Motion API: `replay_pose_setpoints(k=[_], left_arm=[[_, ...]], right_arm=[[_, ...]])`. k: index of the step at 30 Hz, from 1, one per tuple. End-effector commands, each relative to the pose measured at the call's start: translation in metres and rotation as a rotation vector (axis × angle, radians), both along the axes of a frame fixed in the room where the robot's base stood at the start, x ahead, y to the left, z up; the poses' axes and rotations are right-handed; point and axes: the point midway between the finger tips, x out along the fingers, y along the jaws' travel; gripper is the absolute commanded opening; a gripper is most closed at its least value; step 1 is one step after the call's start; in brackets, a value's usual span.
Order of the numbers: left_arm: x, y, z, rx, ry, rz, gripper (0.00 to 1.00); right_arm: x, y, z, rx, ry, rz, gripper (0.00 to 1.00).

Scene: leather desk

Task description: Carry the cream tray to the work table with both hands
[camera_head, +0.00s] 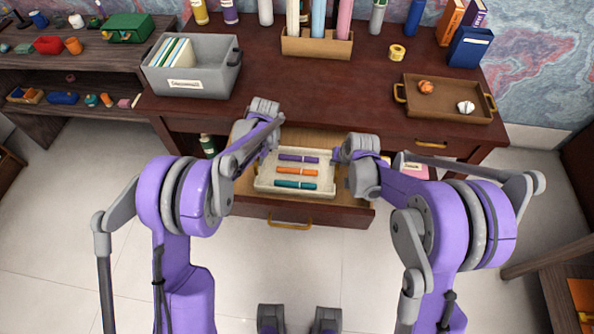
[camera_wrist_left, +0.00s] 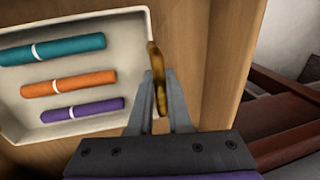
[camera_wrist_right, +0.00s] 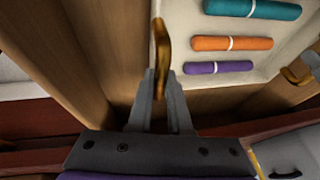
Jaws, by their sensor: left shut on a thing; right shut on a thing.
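The cream tray (camera_head: 262,184) sits inside the open desk drawer (camera_head: 345,212). It holds a purple (camera_head: 298,158), an orange (camera_head: 297,171) and a teal (camera_head: 295,185) marker-like stick side by side. My left gripper (camera_wrist_left: 160,88) is shut on the brass handle (camera_wrist_left: 154,60) at one end of the tray. My right gripper (camera_wrist_right: 164,85) is shut on the brass handle (camera_wrist_right: 161,40) at the other end. In the head view my arm links partly hide both tray ends. I cannot tell whether the tray touches the drawer bottom.
On the dark red desk (camera_head: 330,95) stand a grey file box (camera_head: 190,82), a pen holder (camera_head: 316,48) and a brown tray (camera_head: 445,112) with two crumpled balls. A cluttered shelf (camera_head: 70,65) is at left. Another wooden piece (camera_head: 555,290) is at lower right. The floor (camera_head: 330,262) before the drawer is clear.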

Motion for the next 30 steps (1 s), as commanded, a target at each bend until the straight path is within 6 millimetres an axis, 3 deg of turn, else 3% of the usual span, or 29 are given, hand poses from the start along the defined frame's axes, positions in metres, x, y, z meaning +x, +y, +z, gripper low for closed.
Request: replay_pose_setpoints(k=[11,24,30], left_arm=[[0.001,0.000,0.005,0.000,-0.001,0.000,0.00],[0.016,0.000,0.060,0.001,-0.025,0.000,0.00],[0.020,0.000,0.072,0.000,-0.031,0.000,0.00]], right_arm=[[0.001,0.000,0.005,0.000,-0.002,0.000,0.00],[0.016,0.000,0.060,0.000,-0.025,0.000,0.00],[0.020,0.000,0.072,0.000,-0.032,0.000,0.00]])
